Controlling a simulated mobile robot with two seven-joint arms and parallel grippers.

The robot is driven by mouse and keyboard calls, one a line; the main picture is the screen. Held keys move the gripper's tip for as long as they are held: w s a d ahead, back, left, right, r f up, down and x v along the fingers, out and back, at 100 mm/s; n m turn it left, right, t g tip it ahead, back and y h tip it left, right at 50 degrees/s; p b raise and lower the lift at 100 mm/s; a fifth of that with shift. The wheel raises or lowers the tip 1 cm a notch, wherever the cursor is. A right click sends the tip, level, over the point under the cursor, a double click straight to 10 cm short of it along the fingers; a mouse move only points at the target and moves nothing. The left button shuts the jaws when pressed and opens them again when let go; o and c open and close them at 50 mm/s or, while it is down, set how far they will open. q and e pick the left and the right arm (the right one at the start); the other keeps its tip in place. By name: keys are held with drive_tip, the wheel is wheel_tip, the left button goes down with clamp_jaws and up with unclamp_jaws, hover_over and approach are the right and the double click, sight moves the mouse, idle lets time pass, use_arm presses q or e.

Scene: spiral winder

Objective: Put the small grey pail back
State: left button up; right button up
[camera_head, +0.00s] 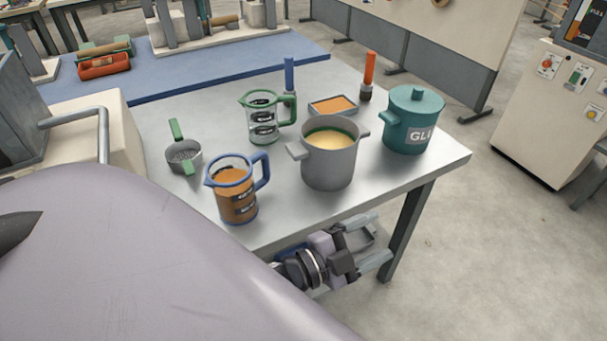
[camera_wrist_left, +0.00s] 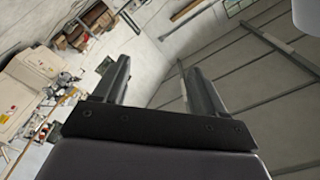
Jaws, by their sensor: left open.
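No thing in view is plainly marked as the small grey pail. A grey two-handled pot (camera_head: 329,167) with yellow contents and a green inner ring stands upright on the steel table. A small grey strainer-like cup (camera_head: 184,157) with green handles sits at the table's left. My left gripper (camera_head: 378,239) is below the table's front edge, its fingers apart and pointing right. In the left wrist view the gripper (camera_wrist_left: 158,80) is open and empty. My right gripper is not in view.
On the table (camera_head: 425,170) stand a blue-rimmed jug (camera_head: 235,200), a green-rimmed jug (camera_head: 262,128), a teal lidded pot (camera_head: 412,115), an orange-filled tray (camera_head: 333,106) and two upright tools. A table leg (camera_head: 408,228) is right of my gripper. The floor (camera_head: 500,260) to the right is clear.

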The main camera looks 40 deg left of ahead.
use_arm(q)
drive_tip(key=s+a+f+n+g+y, duration=0.2)
drive_tip(key=s+f+n+g, duration=0.1)
drive_tip(key=s+f+n, duration=0.3)
drive_tip(key=s+a+f+n+g+y, duration=0.3)
drive_tip(key=s+f+n, duration=0.3)
drive_tip(key=f, duration=0.3)
drive_tip(key=shift+s, duration=0.45)
